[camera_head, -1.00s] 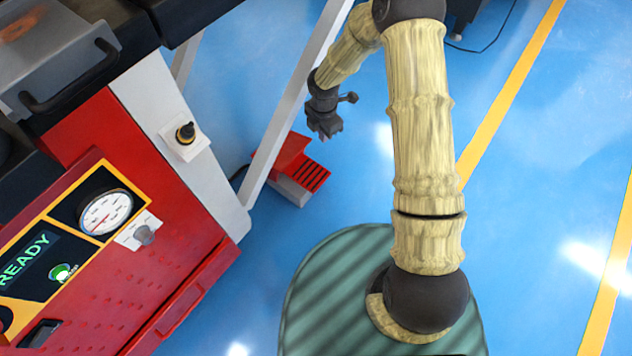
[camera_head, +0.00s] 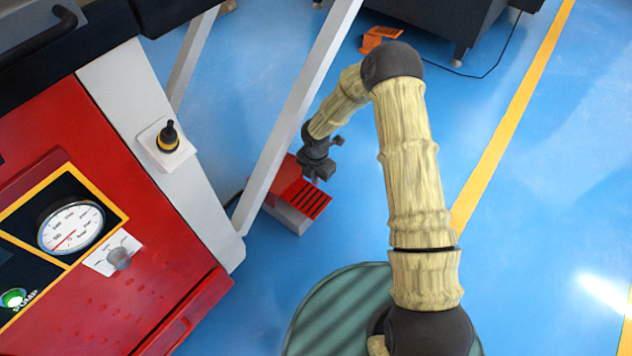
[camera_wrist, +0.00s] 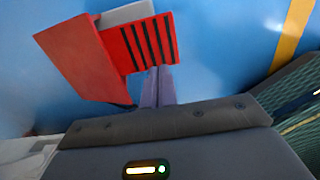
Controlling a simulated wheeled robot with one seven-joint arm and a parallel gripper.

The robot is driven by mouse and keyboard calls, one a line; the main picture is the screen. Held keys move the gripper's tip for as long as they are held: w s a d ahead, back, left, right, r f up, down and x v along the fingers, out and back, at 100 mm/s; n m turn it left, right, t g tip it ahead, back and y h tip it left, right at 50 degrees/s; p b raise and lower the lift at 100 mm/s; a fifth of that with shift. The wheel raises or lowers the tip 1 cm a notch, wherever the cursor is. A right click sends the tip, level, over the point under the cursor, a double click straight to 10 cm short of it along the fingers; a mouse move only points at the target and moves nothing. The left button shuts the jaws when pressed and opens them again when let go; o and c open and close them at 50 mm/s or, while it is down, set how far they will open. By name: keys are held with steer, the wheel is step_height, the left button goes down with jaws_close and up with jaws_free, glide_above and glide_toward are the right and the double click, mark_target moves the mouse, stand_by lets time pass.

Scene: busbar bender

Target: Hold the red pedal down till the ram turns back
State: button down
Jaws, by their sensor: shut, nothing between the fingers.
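The red pedal (camera_head: 312,200) has black ribs and sits on a grey base on the blue floor, beside the machine's slanted white leg. My gripper (camera_head: 319,176) is shut and empty, pointing down at the pedal's upper right part in the head view. In the wrist view the pedal (camera_wrist: 148,45) shows its ribs and red hood, and my closed fingertips (camera_wrist: 159,75) are at the ribs' near edge. I cannot tell whether they touch it. The pedal does not look clearly pressed. The ram is not in view.
The red machine (camera_head: 120,260) with a pressure gauge (camera_head: 71,228) and a black-and-yellow knob (camera_head: 168,137) fills the left. The white leg (camera_head: 290,130) stands close to my gripper. An orange pedal (camera_head: 379,38) lies farther back by a dark machine. Floor to the right is clear.

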mark_target(316, 202)
step_height(316, 202, down, 12)
steer(key=b, duration=0.7)
